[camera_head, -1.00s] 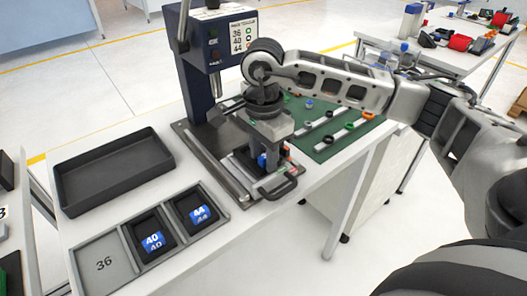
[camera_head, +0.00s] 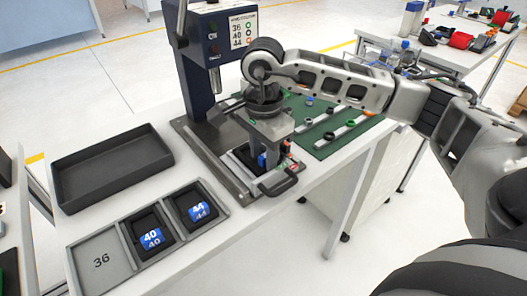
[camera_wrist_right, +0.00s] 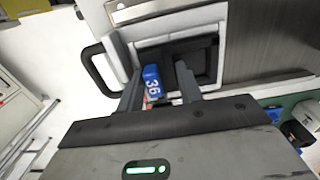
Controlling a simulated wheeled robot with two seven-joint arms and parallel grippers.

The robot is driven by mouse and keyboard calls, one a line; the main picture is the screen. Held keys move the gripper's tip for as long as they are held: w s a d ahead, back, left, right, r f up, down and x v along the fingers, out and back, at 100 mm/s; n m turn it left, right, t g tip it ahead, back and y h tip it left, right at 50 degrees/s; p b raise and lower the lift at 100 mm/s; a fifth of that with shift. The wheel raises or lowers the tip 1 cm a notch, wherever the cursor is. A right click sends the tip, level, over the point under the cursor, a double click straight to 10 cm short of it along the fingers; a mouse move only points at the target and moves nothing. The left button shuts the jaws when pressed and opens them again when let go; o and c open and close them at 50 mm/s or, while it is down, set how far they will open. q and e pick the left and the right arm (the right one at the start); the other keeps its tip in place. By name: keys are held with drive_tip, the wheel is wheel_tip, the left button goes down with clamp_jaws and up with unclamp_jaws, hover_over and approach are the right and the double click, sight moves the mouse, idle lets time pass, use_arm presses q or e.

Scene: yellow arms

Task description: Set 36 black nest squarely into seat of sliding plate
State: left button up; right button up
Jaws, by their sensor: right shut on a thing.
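The black 36 nest (camera_wrist_right: 203,58) shows in the right wrist view as a dark square with a recess and a blue label reading 36 (camera_wrist_right: 152,84). My right gripper (camera_wrist_right: 160,85) is shut on its label side. In the head view the right gripper (camera_head: 268,150) points down over the front end of the sliding plate (camera_head: 286,172) and hides most of the nest. The plate's pale rim surrounds the nest in the wrist view. I cannot tell whether the nest is fully down or level in the seat. My left gripper is not in view.
The press column (camera_head: 203,70) stands just behind the plate. The black handle (camera_head: 278,183) sticks out in front. Nests 40 (camera_head: 151,238) and 44 (camera_head: 199,211) lie in the holder beside an empty 36 pocket (camera_head: 100,262). An empty black tray (camera_head: 112,170) lies left. A green mat (camera_head: 325,140) holds rings.

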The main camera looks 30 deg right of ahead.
drive_tip(key=o, duration=1.1)
drive_tip(key=shift+o, duration=0.4)
drive_tip(key=shift+f, duration=0.15)
wheel_tip(320, 180, up, 16)
drive_tip(key=p, duration=0.1)
drive_tip(key=shift+w, duration=0.1)
